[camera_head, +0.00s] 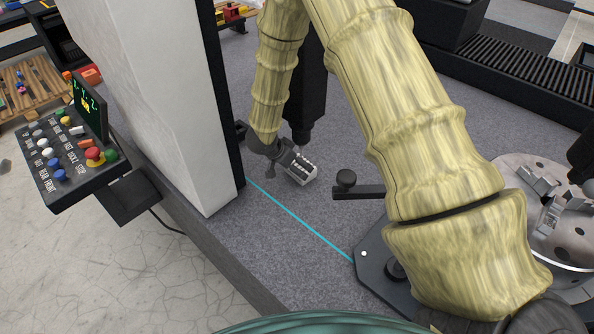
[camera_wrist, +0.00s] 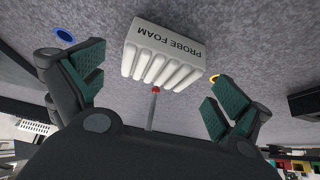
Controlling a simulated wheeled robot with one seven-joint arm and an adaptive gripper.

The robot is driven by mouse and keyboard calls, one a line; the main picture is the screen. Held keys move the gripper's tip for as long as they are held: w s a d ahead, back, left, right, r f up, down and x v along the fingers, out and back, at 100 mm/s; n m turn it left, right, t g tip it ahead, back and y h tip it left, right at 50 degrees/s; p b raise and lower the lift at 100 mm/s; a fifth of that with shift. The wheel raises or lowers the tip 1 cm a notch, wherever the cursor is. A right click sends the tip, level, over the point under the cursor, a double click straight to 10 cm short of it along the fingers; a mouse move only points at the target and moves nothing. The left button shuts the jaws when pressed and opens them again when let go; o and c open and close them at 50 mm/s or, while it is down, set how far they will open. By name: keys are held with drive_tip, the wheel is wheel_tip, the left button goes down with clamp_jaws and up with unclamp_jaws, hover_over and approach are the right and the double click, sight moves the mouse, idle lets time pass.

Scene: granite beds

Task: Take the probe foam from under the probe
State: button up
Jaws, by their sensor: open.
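The probe foam (camera_wrist: 168,48) is a white block lettered "PROBE FOAM", with a ribbed side toward my wrist camera. In the head view the foam (camera_head: 301,170) lies on the grey granite bed, just right of my gripper. The probe (camera_wrist: 153,108) is a thin grey stem with a red ball tip. The tip appears right at the ribbed side; whether it touches cannot be told. My gripper (camera_wrist: 152,76) is open, its green-padded fingers on either side of the probe and foam in the picture. In the head view my gripper (camera_head: 274,162) is partly hidden by its wrist.
A dark column (camera_head: 306,95) hangs above the foam. A white pillar (camera_head: 160,90) stands left, beside a button panel (camera_head: 70,145). A round fixture plate (camera_head: 545,215) and a dark plate with a black knob arm (camera_head: 358,188) stand right. Open granite lies in front of the foam.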

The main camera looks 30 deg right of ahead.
drive_tip(key=shift+p+x, duration=0.65)
drive_tip(key=shift+x, duration=2.1)
drive_tip(key=shift+s+a+f, duration=0.1)
drive_tip(key=shift+s, duration=0.05)
drive_tip(key=shift+c, duration=0.2)
drive_tip(key=c, duration=0.5)
